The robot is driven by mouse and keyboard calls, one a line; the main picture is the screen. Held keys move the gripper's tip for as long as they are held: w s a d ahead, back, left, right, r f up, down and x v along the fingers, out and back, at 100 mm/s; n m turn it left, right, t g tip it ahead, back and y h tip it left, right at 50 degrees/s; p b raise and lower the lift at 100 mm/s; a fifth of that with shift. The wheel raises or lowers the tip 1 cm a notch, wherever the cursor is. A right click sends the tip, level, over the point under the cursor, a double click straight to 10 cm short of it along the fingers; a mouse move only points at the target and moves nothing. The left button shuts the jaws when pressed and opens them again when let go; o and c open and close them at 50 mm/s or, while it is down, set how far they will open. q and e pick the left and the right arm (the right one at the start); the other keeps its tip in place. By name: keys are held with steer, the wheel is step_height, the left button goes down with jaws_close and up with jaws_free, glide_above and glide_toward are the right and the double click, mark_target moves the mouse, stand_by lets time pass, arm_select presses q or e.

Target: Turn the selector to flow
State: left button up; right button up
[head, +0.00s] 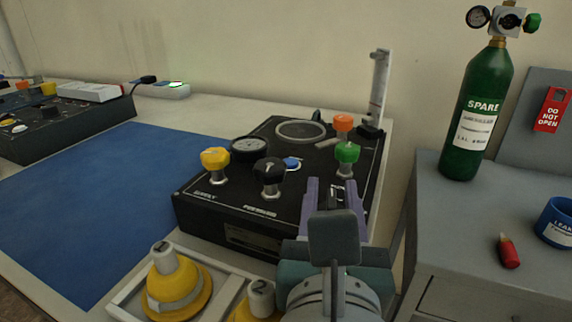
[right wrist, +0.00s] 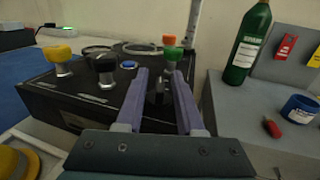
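The black trainer box (head: 225,206) stands on the bench with yellow (head: 214,160), black (head: 269,172), green (head: 347,152) and orange (head: 343,121) knobs on its top. No label I can read names the selector. My right gripper (head: 336,184) is over the box's front right part, with its purple fingers pointing toward the green knob. In the right wrist view the fingers (right wrist: 160,74) are apart. A dark part (right wrist: 156,92) shows between them; I cannot tell whether they touch it. The green knob (right wrist: 168,55) is just beyond the tips. My left gripper is not in view.
A gauge (head: 249,148), a blue button (head: 292,163) and an upright flow tube (head: 379,85) are on or by the box. Yellow weights (head: 178,287) stand in front. A green cylinder (head: 478,115) stands on the grey cabinet at right. The blue mat (head: 100,200) is clear.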

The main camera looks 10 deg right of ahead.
steer(key=shift+o, duration=0.2)
steer(key=v, duration=1)
steer(key=shift+o, duration=0.4)
